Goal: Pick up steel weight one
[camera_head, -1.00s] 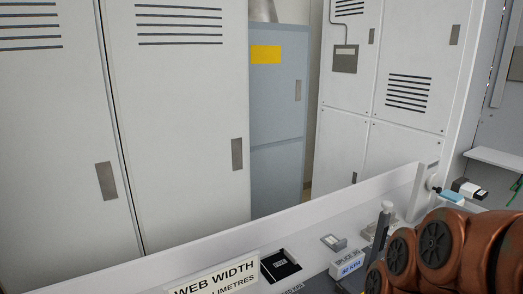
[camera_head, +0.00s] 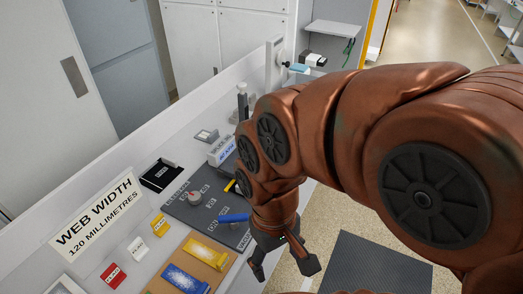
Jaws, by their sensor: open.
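My gripper (camera_head: 283,268) hangs at the front edge of the bench, its dark fingers apart and nothing visible between them. It is to the right of the tan board (camera_head: 222,268). I cannot pick out steel weight one for certain in this view. My arm covers part of the bench's right side and could hide it.
The white bench holds a web width sign (camera_head: 95,222), black tray (camera_head: 148,180), dark panel (camera_head: 215,232) with a blue lever (camera_head: 233,217), and small yellow (camera_head: 160,226), white (camera_head: 137,247) and red (camera_head: 113,275) blocks. A dark mat (camera_head: 375,265) lies on the floor at right.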

